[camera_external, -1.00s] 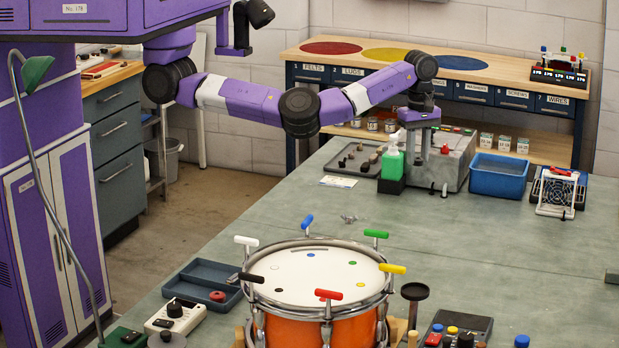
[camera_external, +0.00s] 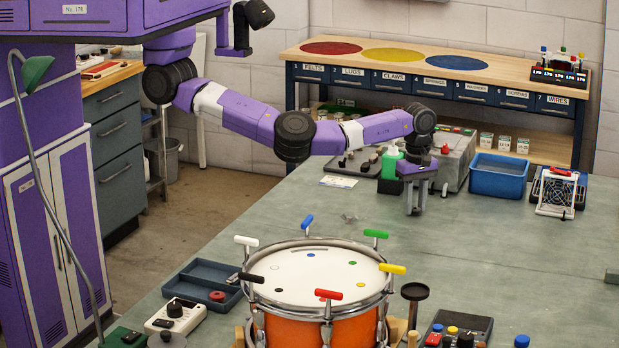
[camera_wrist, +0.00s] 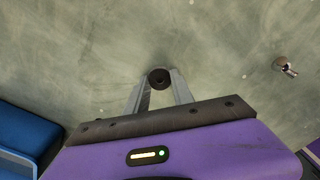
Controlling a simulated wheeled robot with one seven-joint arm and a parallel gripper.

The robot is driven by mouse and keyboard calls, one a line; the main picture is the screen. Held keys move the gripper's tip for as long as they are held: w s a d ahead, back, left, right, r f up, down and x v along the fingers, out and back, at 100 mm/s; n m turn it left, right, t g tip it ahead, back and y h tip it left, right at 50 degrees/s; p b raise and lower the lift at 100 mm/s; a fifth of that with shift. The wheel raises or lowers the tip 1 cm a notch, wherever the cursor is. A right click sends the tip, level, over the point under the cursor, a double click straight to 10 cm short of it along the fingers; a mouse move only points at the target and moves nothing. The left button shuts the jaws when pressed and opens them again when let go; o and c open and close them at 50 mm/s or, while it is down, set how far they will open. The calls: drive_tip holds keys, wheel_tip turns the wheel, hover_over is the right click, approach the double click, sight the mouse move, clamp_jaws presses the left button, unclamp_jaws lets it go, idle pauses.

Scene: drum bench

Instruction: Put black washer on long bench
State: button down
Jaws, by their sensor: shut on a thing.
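My gripper (camera_external: 416,208) is shut on a small dark round washer, and points down over the long grey-green bench (camera_external: 470,255). In the wrist view the black washer (camera_wrist: 159,78) sits between the two fingertips, with its centre hole showing. The fingertips are low over the bare bench top, in front of the grey machine; I cannot tell whether the washer touches the surface. In the external view the washer is too small to make out.
A small metal piece (camera_external: 349,218) lies on the bench left of my gripper. The drum (camera_external: 318,280) with coloured handles stands in front. A green bottle (camera_external: 391,165), a grey machine (camera_external: 453,150) and a blue bin (camera_external: 498,176) stand behind. The bench's right part is clear.

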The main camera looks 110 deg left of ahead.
sight(415, 208)
drive_tip(key=shift+f, duration=0.15)
drive_tip(key=c, duration=1.1)
unclamp_jaws()
wheel_tip(415, 208, up, 12)
drive_tip(key=shift+r, duration=0.2)
